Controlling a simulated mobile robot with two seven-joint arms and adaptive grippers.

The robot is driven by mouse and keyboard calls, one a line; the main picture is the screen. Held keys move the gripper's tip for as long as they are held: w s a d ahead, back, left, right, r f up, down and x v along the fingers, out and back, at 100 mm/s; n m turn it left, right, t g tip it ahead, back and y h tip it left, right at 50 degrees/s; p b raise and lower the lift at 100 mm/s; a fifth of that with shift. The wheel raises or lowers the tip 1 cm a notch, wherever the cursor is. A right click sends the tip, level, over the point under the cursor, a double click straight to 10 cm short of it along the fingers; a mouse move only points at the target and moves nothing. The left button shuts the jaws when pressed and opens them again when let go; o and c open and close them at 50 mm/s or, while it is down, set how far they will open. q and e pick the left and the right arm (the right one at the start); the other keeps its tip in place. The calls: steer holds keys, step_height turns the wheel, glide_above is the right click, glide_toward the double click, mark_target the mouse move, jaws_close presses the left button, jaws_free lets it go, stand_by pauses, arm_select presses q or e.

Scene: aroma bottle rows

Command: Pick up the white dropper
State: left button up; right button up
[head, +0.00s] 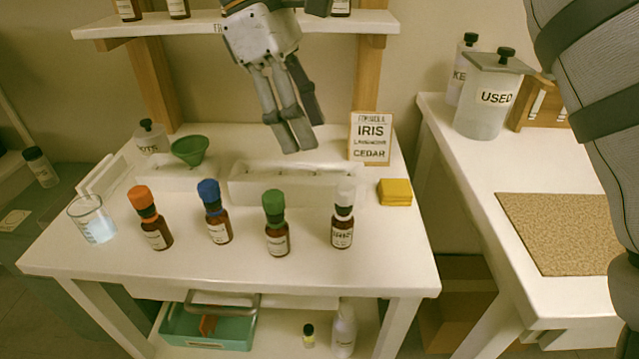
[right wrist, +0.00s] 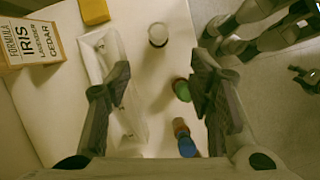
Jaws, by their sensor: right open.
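The white dropper (head: 344,192) sits on a brown labelled bottle (head: 342,232), the rightmost of the row on the white table. In the right wrist view the white dropper (right wrist: 158,35) shows from above, beyond my fingertips. My right gripper (head: 302,140) is open and empty, high above the back of the table and the long white rack, behind and left of the white dropper. In the right wrist view the fingers of my right gripper (right wrist: 163,85) stand wide apart. I do not make out my left gripper.
Bottles with green (head: 274,203), blue (head: 209,192) and orange (head: 141,198) droppers stand left of it. The white rack (head: 250,190) lies behind. A yellow pad (head: 395,192) and a formula sign (head: 371,138) are at right. A shelf (head: 345,22) hangs above. The table's front strip is clear.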

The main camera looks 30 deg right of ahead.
mark_target(345, 187)
steer(key=x, duration=0.3)
steer(key=d+x, duration=0.1)
steer(key=x, duration=0.3)
steer(key=s+p+x, duration=0.1)
steer(key=x, duration=0.3)
steer(key=shift+d+r, duration=0.15)
steer(key=shift+d, duration=0.1)
arm_select(q)
steer(key=shift+w+r+t, duration=0.4)
steer(key=shift+r, duration=0.4)
arm_select(e)
steer(key=c, duration=0.7)
